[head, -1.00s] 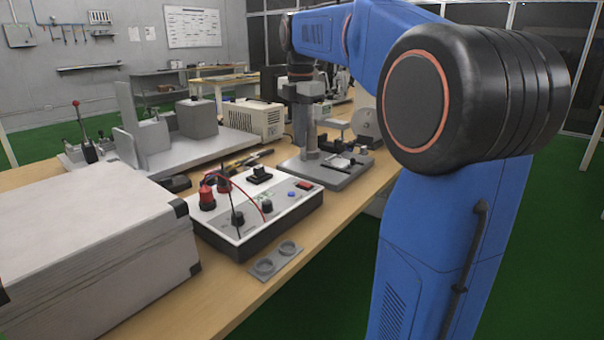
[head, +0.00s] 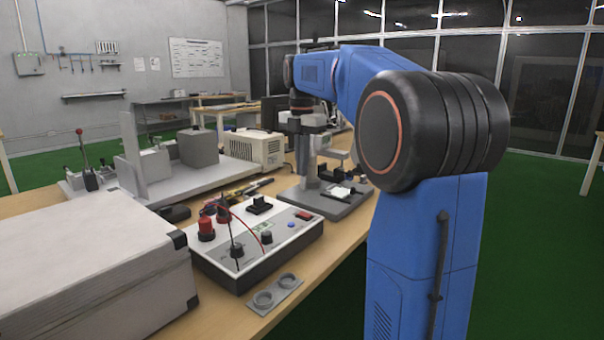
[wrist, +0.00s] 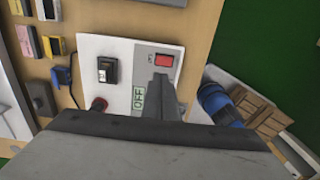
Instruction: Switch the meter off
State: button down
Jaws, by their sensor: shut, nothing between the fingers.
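The meter (head: 258,247) is a white-topped box on the bench. Its top has a red switch (head: 304,215), a blue button, a black knob, and red and black plugs with leads. In the wrist view the red switch (wrist: 165,60) sits near the panel's edge. A small green display (wrist: 138,98) there appears to read OFF. My gripper (wrist: 162,84) is shut and empty, its fingertips over the panel just beside the red switch. I cannot tell whether they touch it. My gripper hides part of the panel, including the blue button.
A large pale case (head: 90,265) stands left of the meter. A grey two-ring holder (head: 275,293) lies in front of it. A test stand with a grey base (head: 325,203) is behind it. Tools lie on the bench at the wrist view's left.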

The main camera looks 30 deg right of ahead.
aim_at(306, 215)
notch_tip(306, 215, down, 12)
dwell(0.5)
jog(key=shift+f, duration=0.1)
jog(key=shift+w+a+f+g, duration=0.15)
jog(key=shift+f+g, duration=0.15)
jog(key=shift+g, duration=0.2)
jog(key=shift+f, duration=0.15)
jog(key=shift+s, duration=0.45)
jog(key=shift+s+d, duration=0.35)
jog(key=shift+s, duration=0.05)
jog(key=shift+r, duration=0.2)
